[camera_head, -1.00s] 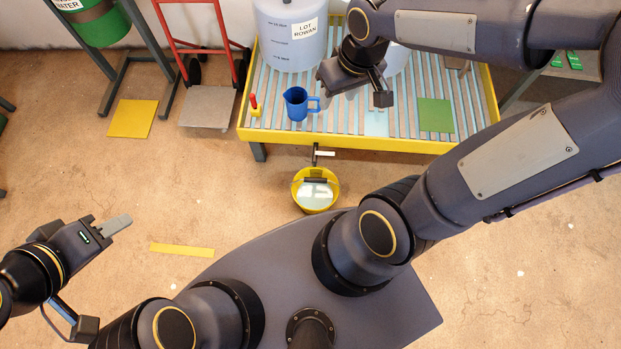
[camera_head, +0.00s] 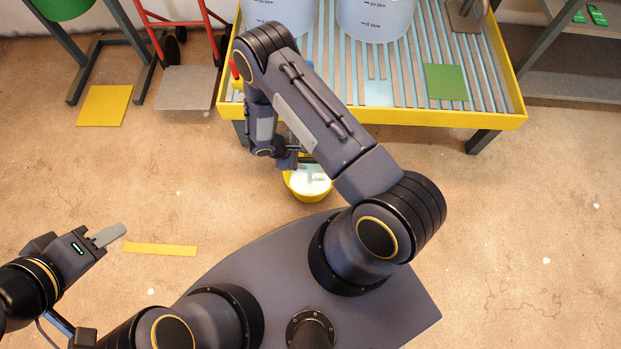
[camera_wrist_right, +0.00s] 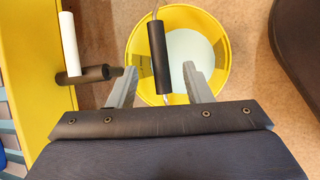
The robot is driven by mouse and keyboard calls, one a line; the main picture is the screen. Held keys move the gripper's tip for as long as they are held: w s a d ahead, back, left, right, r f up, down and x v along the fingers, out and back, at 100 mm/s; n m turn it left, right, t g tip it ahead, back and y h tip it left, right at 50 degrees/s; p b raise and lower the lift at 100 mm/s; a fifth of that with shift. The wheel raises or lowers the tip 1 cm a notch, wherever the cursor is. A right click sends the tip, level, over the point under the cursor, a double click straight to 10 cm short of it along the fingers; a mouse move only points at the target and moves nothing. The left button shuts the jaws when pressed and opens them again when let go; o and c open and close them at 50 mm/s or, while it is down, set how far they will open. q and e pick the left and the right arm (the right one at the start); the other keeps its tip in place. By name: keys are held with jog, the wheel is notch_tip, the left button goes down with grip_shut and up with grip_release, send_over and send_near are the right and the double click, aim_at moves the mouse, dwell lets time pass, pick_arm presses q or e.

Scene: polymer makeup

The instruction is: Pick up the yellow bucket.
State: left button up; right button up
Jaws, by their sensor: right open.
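The yellow bucket (camera_head: 311,198) is below the front edge of the yellow-rimmed table, with pale liquid in it. My right gripper (camera_head: 291,158) is over its far side in the head view, partly hidden by its own arm. In the right wrist view the bucket (camera_wrist_right: 144,62) is below the fingers, and its handle's black grip (camera_wrist_right: 159,58) lies in the gap between the open fingers of my right gripper (camera_wrist_right: 160,85). I cannot tell whether the fingers touch the grip. My left gripper (camera_head: 109,236) is far to the left, its jaw gap not visible.
A tap with a white lever (camera_wrist_right: 69,44) sticks out from the table edge (camera_wrist_right: 38,60), close left of the bucket in the wrist view. The slatted table (camera_head: 420,118) bears white tanks (camera_head: 376,20). A yellow strip (camera_head: 160,249) lies on open floor.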

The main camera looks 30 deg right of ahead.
aim_at(308, 160)
jog(key=b+x, duration=0.2)
jog(key=x, duration=0.5)
jog(key=shift+d+f, duration=0.15)
jog(key=shift+c, duration=0.2)
grip_shut()
dwell(1.0)
